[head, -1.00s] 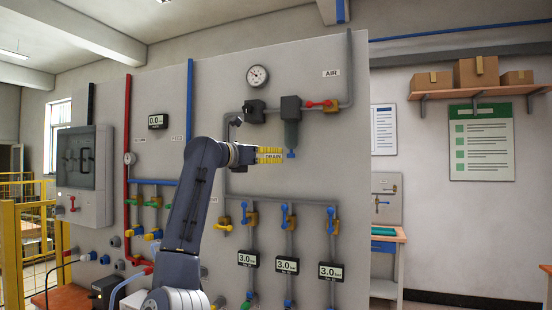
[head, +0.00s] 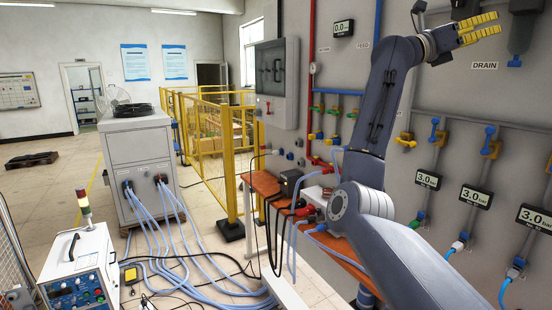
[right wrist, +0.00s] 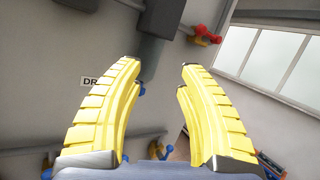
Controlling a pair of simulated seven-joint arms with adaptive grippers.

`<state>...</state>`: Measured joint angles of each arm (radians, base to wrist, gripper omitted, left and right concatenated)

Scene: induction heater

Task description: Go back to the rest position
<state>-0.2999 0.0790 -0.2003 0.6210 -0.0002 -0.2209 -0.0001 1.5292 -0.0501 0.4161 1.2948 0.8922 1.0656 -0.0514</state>
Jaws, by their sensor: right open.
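My right gripper (head: 480,28) has yellow ribbed fingers and is raised in front of the grey wall panel (head: 480,90), near the DRAIN label (head: 485,65). In the right wrist view its two fingers (right wrist: 162,80) are spread apart with nothing between them. My right arm comes up from the lower right of the head view, bent at the elbow. My left gripper is in neither view.
Valves with coloured handles (head: 490,143) and 3.0 displays (head: 475,197) line the panel. An orange bench (head: 262,184) stands below. A yellow fence (head: 227,150), a grey cabinet (head: 138,145) with blue hoses, and a control box (head: 80,265) are to the left. Floor at far left is mostly clear.

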